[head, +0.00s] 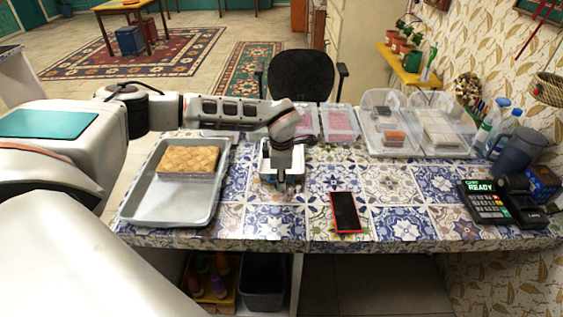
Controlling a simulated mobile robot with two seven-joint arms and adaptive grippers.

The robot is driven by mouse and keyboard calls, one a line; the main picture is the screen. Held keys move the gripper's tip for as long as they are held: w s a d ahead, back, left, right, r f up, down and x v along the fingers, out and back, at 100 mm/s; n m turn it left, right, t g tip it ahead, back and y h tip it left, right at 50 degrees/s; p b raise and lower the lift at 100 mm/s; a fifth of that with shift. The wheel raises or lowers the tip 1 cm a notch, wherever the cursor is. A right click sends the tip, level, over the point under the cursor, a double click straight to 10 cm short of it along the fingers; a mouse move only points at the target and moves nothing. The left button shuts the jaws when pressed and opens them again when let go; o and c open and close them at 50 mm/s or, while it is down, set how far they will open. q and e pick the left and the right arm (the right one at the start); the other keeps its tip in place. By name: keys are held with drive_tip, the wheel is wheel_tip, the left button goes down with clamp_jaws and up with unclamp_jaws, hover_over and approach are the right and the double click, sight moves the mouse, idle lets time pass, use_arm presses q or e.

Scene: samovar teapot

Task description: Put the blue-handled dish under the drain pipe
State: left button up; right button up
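My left arm reaches in from the left over the tiled counter (405,215). My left gripper (282,181) points down close above the counter, between the grey baking tray and the red-edged phone. Its fingers are small and dark here, so I cannot tell whether they are open or shut. I see nothing clearly held in it. I cannot make out a blue-handled dish or a drain pipe in this view. My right gripper is not in view.
A grey baking tray (150,205) holds a golden pastry slab (188,160). A phone (345,212) lies at mid-counter. Clear plastic boxes (380,107) line the back. A card terminal (485,202) and bottles (500,135) stand right. A black chair (302,75) is behind.

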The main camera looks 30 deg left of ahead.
use_arm(q)
drive_tip(key=shift+w+f, duration=0.1)
drive_tip(key=shift+f, duration=0.4)
clamp_jaws()
drive_tip(key=shift+r, duration=0.1)
